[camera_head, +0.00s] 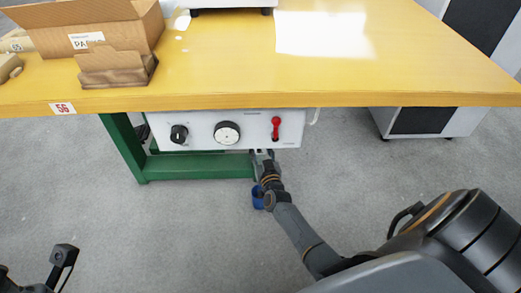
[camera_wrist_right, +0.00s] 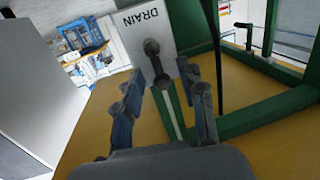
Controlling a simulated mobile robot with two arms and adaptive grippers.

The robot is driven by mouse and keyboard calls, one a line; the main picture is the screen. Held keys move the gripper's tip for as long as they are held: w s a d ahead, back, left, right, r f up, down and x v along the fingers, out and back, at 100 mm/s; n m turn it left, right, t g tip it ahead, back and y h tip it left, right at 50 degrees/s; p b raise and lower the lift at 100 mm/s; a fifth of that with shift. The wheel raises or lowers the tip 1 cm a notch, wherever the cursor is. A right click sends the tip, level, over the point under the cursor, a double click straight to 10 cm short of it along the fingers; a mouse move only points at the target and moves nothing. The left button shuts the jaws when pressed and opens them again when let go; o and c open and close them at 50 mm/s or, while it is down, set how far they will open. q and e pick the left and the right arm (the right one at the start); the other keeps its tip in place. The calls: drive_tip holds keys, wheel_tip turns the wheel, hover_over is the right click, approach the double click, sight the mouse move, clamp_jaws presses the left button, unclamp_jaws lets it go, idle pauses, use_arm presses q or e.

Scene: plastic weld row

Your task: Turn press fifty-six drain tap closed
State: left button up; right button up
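The drain tap (camera_wrist_right: 154,62) shows in the right wrist view as a dark round-ended lever on a white plate marked DRAIN (camera_wrist_right: 140,22). Its lower end points toward my right gripper. My right gripper (camera_wrist_right: 162,102) is open, with one finger on each side of the lever's lower end; I cannot tell whether they touch it. In the head view my right gripper (camera_head: 262,156) is at the lower edge of the white control panel (camera_head: 190,120), under the table edge marked 56 (camera_head: 63,108). The tap is hidden there. Part of my left gripper (camera_head: 62,258) shows at the bottom left, its opening unclear.
The panel carries a black knob (camera_head: 179,134), a round dial (camera_head: 227,133) and a red lever (camera_head: 276,128). A green frame (camera_head: 190,167) stands left of my right gripper. A cardboard box (camera_head: 95,30) sits on the yellow tabletop (camera_head: 230,60). The grey floor in front is largely clear.

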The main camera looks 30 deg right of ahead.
drive_tip(key=shift+s+f, duration=0.1)
drive_tip(key=v, duration=1.2)
